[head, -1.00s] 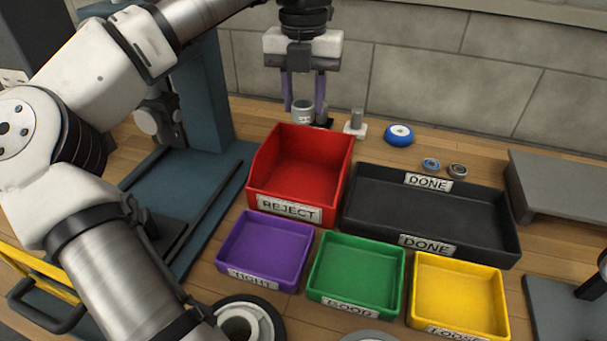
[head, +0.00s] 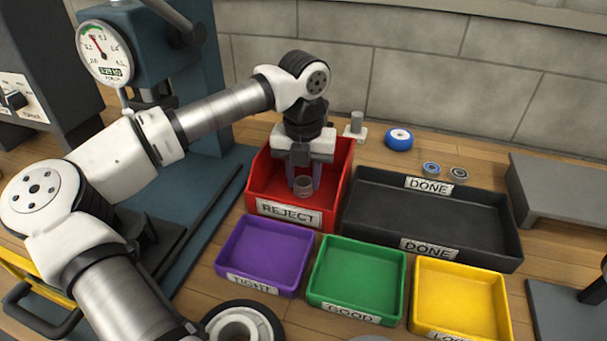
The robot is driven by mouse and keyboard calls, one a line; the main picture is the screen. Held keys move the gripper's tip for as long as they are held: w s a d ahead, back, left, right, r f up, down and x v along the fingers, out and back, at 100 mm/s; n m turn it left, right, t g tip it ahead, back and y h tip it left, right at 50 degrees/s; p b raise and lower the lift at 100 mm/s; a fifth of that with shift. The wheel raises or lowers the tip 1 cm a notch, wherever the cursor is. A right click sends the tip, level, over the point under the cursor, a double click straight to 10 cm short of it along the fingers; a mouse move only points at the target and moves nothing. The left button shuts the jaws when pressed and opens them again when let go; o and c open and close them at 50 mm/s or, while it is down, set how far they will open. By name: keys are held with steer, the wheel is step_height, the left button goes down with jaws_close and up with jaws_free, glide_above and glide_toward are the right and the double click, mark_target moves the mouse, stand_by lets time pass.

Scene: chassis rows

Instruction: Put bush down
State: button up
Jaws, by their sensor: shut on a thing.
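The bush (head: 303,186) is a small grey metal ring-shaped cylinder. My gripper (head: 303,183) points down and is shut on it, with one purple-grey finger at each side. Both are over or inside the red bin labelled REJECT (head: 342,163), near its front wall. I cannot tell whether the bush touches the bin floor. The arm and gripper hide much of the bin's inside.
In front stand a purple TIGHT tray (head: 262,256), a green GOOD tray (head: 356,278) and a yellow tray (head: 462,297). A black DONE tray (head: 432,215) lies to the right.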

steer(key=o, duration=1)
step_height(320, 180, up, 12)
steer(key=shift+r, duration=0.1)
stand_by(0.4)
